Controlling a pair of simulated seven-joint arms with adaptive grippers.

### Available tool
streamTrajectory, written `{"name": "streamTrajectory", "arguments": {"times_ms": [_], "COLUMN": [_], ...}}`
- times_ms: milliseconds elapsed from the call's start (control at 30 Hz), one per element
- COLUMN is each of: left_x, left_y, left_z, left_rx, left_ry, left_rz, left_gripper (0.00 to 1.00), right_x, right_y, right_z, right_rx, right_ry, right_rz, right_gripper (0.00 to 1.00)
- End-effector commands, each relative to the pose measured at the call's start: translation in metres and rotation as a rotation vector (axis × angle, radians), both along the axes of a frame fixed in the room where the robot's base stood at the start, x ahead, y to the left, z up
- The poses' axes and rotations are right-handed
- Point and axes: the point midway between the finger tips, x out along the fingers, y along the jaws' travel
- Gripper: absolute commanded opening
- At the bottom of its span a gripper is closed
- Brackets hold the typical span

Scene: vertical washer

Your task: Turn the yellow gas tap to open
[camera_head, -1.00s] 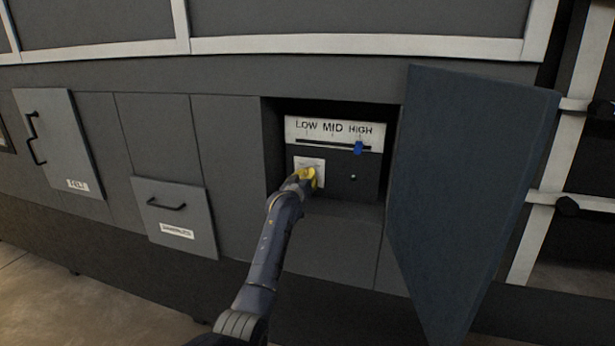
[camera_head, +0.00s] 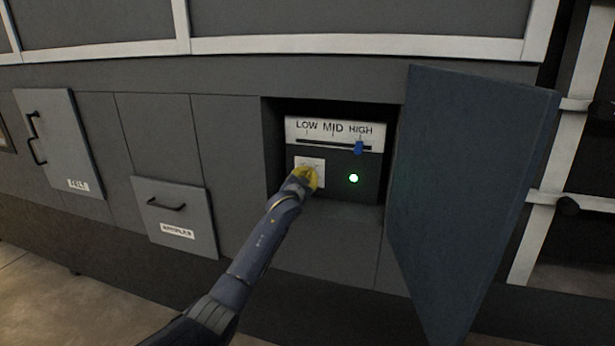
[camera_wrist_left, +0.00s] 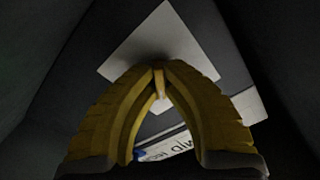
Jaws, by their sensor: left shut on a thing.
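My left gripper (camera_head: 312,176) has yellow fingers and is at the white plate (camera_head: 302,164) inside the open recess. In the left wrist view its fingertips (camera_wrist_left: 160,76) meet in front of the white plate (camera_wrist_left: 165,42), shut on the gas tap (camera_wrist_left: 161,88). Only a small yellowish sliver of the tap shows between the fingers; the rest is hidden, so its angle cannot be read. In the head view I cannot tell the tap from the yellow fingers. My right gripper is not in view.
A green lamp (camera_head: 353,178) glows right of the plate. Above it, a blue slider knob (camera_head: 358,147) stands under HIGH on the LOW MID HIGH panel (camera_head: 333,130). The recess's blue-grey door (camera_head: 465,200) stands open to the right. Handled panels (camera_head: 175,217) are at left.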

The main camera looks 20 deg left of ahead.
Motion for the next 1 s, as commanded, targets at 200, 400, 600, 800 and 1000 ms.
{"name": "streamTrajectory", "arguments": {"times_ms": [200,400,600,800,1000], "left_x": [0.0001,0.0001,0.0001,0.0001,0.0001], "left_y": [0.0004,0.0003,-0.0001,-0.0001,-0.0001], "left_z": [0.0006,0.0007,0.0007,0.0008,0.0008], "left_rx": [0.112,0.168,0.189,0.192,0.191], "left_ry": [-0.001,-0.002,-0.002,-0.002,-0.003], "left_rz": [0.0,0.0,0.0,0.0,-0.001], "left_gripper": [0.0,0.0,0.0,0.0,0.13], "right_x": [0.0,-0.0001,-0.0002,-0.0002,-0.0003], "right_y": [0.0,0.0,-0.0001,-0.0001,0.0], "right_z": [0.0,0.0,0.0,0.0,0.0], "right_rx": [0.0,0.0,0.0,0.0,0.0], "right_ry": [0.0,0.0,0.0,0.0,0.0], "right_rz": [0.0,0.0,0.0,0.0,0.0], "right_gripper": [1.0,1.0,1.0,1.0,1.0]}}
